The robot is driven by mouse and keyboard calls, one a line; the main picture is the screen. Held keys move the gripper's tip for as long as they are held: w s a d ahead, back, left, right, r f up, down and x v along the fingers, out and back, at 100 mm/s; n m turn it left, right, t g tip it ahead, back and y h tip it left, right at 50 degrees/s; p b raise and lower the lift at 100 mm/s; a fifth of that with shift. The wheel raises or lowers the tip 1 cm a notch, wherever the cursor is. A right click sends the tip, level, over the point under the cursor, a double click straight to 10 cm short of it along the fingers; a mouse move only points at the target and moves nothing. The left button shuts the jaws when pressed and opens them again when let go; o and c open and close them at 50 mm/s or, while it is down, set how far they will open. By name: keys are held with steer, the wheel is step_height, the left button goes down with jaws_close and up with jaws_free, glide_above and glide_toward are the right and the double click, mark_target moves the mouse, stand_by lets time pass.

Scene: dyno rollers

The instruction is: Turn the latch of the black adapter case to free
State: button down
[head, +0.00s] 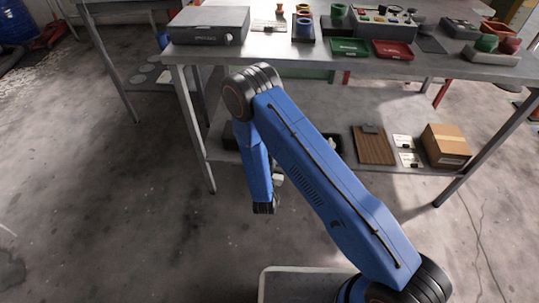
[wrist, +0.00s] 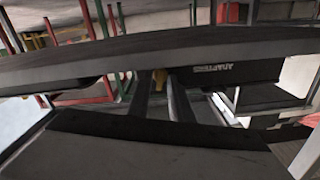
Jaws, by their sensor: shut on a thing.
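In the wrist view the black adapter case (wrist: 235,72) shows its front face, with white lettering that appears upside down. My two dark fingers reach towards the case, close together and shut on the latch; the exact contact and the latch's angle are hard to make out. In the head view my blue arm reaches to the lower shelf and hides most of what stands behind it, and I cannot see my gripper's fingers there.
The lower shelf (head: 395,180) holds a brown board (head: 373,147), white cards and a cardboard box (head: 446,147) to the right. The table top (head: 410,62) above carries a grey box (head: 209,25), a green tray (head: 350,47) and a red tray (head: 393,50). Table legs flank the shelf.

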steer(key=m, duration=0.7)
steer(key=shift+d+f, duration=0.1)
steer(key=m, duration=0.3)
steer(key=shift+m, duration=0.4)
steer(key=shift+s+d+f+m, duration=0.1)
steer(key=shift+m, duration=1.9)
steer(key=c, duration=1.9)
jaws_free()
steer(key=s, duration=1.7)
steer(key=shift+s+a, duration=0.2)
steer(key=shift+a, duration=0.1)
